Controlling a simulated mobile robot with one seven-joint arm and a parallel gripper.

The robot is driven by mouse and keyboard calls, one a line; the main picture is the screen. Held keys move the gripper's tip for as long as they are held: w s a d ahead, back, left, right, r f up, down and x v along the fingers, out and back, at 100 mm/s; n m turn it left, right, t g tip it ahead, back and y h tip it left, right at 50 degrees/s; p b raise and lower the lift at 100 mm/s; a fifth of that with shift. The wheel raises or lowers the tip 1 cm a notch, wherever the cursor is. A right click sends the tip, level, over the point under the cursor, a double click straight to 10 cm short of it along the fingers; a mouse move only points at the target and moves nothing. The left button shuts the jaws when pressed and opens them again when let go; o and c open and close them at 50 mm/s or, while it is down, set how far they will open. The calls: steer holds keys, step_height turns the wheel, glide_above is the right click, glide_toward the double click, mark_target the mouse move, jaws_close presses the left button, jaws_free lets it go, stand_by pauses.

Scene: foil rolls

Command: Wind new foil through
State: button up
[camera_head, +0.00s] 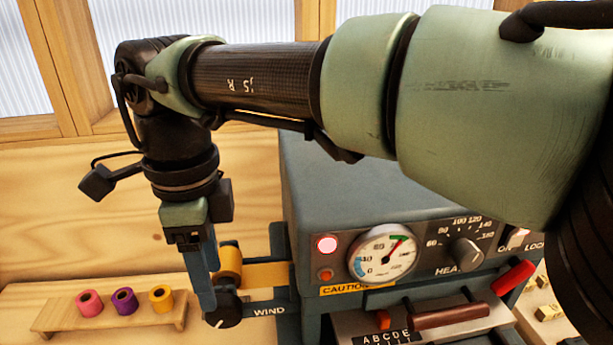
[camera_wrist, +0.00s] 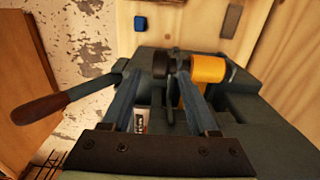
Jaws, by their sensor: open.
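My gripper (camera_head: 207,300) points down at the left side of the grey foil machine (camera_head: 340,190), its jaws open. The dark WIND knob (camera_head: 226,310) is right by the fingertips. In the wrist view, the knob (camera_wrist: 164,64) shows between and just beyond the two fingertips (camera_wrist: 159,78); I cannot tell whether they touch it. A gold foil roll (camera_head: 229,262) sits on the machine's side behind the knob, and a gold foil strip (camera_head: 268,275) runs from it toward the machine. The roll also shows in the wrist view (camera_wrist: 209,69), right of the knob.
A wooden rack (camera_head: 70,318) at the left holds pink (camera_head: 89,304), purple (camera_head: 124,302) and yellow (camera_head: 161,299) rolls. The machine front has a dial (camera_head: 384,253), a lit pinkish lamp (camera_head: 327,245), a heat knob (camera_head: 467,253) and a brown-handled lever (camera_head: 450,316). My arm crosses above the machine.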

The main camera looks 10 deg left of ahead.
mark_target(226, 284)
step_height(226, 284, down, 6)
steer(key=b, duration=0.4)
steer(key=shift+f+b, duration=0.15)
steer(key=shift+b, duration=0.2)
jaws_close()
